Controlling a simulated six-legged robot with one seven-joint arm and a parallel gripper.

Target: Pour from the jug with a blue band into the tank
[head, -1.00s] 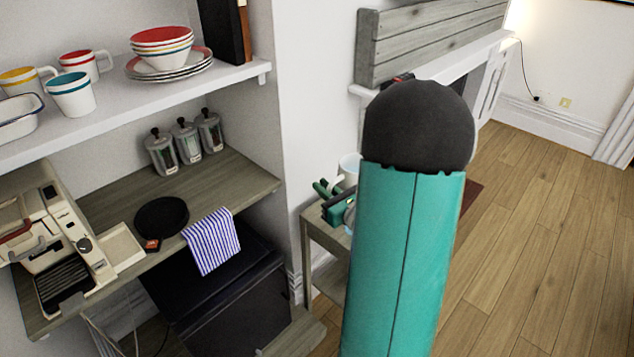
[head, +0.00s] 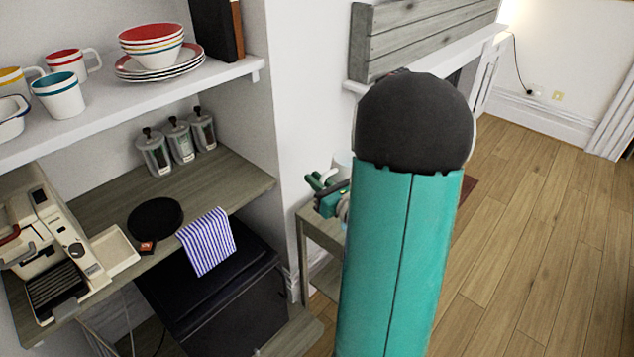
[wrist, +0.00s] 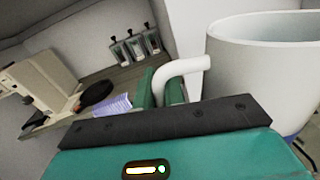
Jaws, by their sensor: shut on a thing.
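The white jug (wrist: 262,62) fills the right of the wrist view, open at the top, with a bluish strip low on its side. Its pale curved handle (wrist: 185,67) runs into my gripper (wrist: 162,88), whose green fingers are shut on it. In the head view my gripper (head: 326,192) is beside my large teal arm link, which hides most of the jug; only a pale bit of it (head: 343,158) shows. A cream coffee machine (head: 47,238) stands on the wooden shelf at the left, away from my gripper. I cannot make out a separate tank on it.
The wooden shelf (head: 100,200) also holds several canisters (head: 178,142), a black round pan (head: 155,218) and a striped cloth (head: 206,242). Cups and bowls (head: 151,42) stand on the white shelf above. A small side table (head: 318,228) is below my gripper. Open floor (head: 540,230) lies right.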

